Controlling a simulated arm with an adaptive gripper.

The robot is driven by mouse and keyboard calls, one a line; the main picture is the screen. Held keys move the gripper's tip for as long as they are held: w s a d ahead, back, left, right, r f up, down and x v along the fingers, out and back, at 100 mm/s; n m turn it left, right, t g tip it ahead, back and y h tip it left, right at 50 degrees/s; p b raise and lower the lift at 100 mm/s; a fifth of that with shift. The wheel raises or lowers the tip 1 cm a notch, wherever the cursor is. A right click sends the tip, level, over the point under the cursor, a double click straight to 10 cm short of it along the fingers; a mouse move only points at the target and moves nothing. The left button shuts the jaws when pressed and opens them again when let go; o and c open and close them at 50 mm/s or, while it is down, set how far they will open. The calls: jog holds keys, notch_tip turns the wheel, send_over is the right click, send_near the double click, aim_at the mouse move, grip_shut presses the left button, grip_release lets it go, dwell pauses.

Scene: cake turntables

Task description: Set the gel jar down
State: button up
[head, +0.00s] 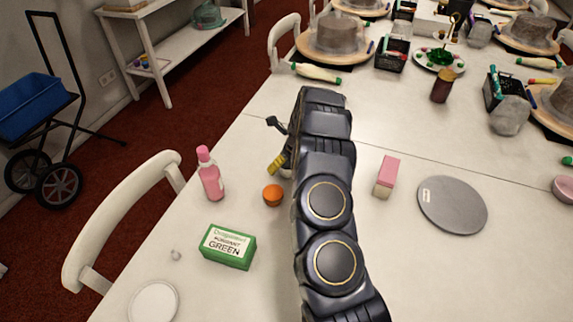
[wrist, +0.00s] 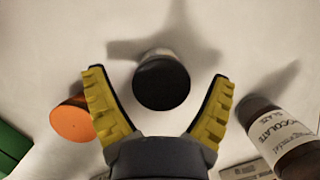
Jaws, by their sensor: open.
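The jar with a round black lid (wrist: 162,82), which I take to be the gel jar, shows in the wrist view between my fingertips. It looks upright on the white table, with a sliver of its pale side showing beyond the lid. My gripper (wrist: 160,102) is open, its yellow-padded fingers spread to either side of the jar with a gap on each side. In the head view my gripper (head: 277,150) is low over the table, partly behind my arm. My arm hides most of the jar there.
An orange jar (wrist: 73,120) is close by the left finger. A chocolate glaze bottle (wrist: 285,135) is at the right. A green box (head: 229,247), pink bottle (head: 210,176), pink box (head: 387,177) and grey disc (head: 452,205) stand around. Table (head: 420,275) is clear at front right.

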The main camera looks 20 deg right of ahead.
jog(key=a+v, duration=0.1)
jog(key=v, duration=1)
jog(key=s+a+r+n+g+y, duration=0.1)
jog(key=s+a+r+n+g, duration=0.1)
jog(key=s+a+r+n, duration=1.25)
jog(key=s+a+r+n+g+h, duration=0.1)
jog(key=s+r+n+g, duration=0.2)
jog(key=s+n, duration=1.6)
jog(key=s, duration=0.5)
jog(key=shift+h, duration=0.3)
jog(key=shift+w+a, duration=0.1)
jog(key=shift+a, duration=0.05)
